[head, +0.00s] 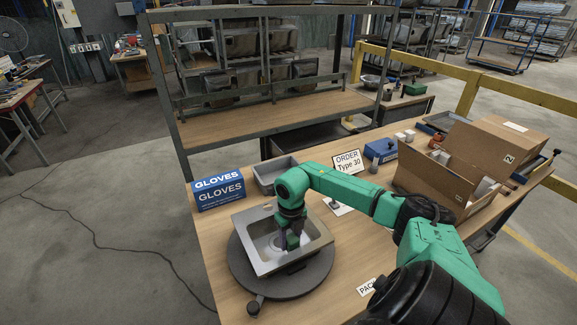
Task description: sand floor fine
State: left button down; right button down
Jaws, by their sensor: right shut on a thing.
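A grey metal sink (259,265) sits on a dark round turntable (308,284) near the front of the wooden bench. Its pale inner floor (266,243) shows to the left of my gripper. My right gripper (291,243) reaches down into the sink, pointing downward. It is shut on a small greenish block low in the basin, mostly hidden by the fingers. I cannot tell whether the block touches the floor. My left gripper is not in view.
A blue gloves box (219,190) and a grey bin (272,177) stand behind the sink. An order sign (347,162) and an open cardboard box (433,181) stand further right. A pack sign (367,286) lies at the front. A rack (265,101) stands behind.

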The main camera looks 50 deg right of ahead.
jog(key=shift+r+p, duration=0.35)
jog(key=shift+r, duration=0.65)
